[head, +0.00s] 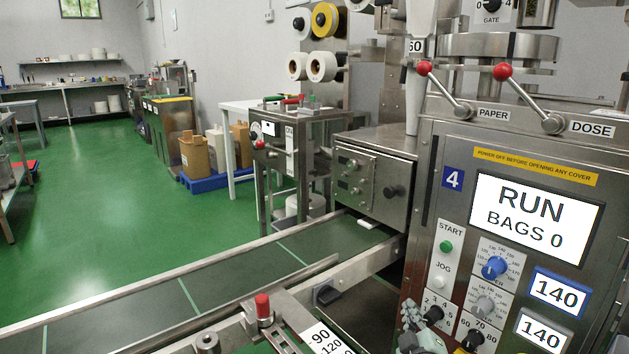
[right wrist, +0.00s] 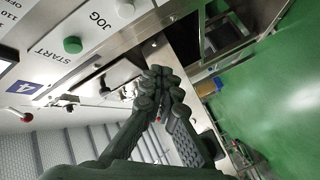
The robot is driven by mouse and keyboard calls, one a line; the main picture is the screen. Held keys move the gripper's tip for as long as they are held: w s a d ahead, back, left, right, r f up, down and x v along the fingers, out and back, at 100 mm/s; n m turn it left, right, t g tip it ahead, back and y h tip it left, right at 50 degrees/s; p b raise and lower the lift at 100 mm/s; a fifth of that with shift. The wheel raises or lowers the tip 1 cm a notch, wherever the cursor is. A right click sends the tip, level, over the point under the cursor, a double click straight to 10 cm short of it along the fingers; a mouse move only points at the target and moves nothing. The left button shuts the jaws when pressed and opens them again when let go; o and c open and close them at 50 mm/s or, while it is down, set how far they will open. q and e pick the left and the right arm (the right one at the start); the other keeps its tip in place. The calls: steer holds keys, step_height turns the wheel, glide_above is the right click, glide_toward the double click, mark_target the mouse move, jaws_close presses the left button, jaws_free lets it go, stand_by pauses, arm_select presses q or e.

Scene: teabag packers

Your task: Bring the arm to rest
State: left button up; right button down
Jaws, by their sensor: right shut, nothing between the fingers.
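My right gripper (head: 411,314) shows at the bottom of the head view, in front of the lower left of the machine panel (head: 456,212). Its knobbly grey fingertips are together, with nothing between them. In the right wrist view the same fingers (right wrist: 160,92) meet at their tips, and the green START button (right wrist: 72,45) is up and to the left, apart from them. The START button (head: 446,246) also shows above the gripper in the head view. My left gripper is not in view.
The panel screen (head: 535,217) reads RUN, BAGS 0. Two red-knobbed levers, PAPER (head: 425,68) and DOSE (head: 503,72), stick out above it. A conveyor (head: 150,308) runs to the lower left. A red-topped post (head: 263,306) stands beside it. Green floor (head: 110,215) is open at left.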

steer(key=s+d+f+m+g+h+p, duration=0.1)
steer(key=s+d+f+m+g, duration=0.15)
steer(key=s+f, duration=0.4)
steer(key=s+d+f+m+g, duration=0.2)
steer(key=s+d+f+g, duration=0.2)
steer(key=s+f, duration=0.3)
arm_select(q)
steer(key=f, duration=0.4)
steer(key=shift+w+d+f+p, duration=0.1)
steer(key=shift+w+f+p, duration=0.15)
steer(key=shift+p, duration=0.15)
arm_select(e)
steer(key=s+f+m+g, duration=0.1)
steer(key=s+f+g, duration=0.1)
steer(key=s, duration=0.9)
steer(key=s+f+m+g+y, duration=0.1)
steer(key=s+f+g, duration=0.2)
steer(key=s, duration=0.8)
steer(key=shift+s+a+f+g+y, duration=0.15)
steer(key=shift+a+f+g+y, duration=0.25)
steer(key=shift+g, duration=0.75)
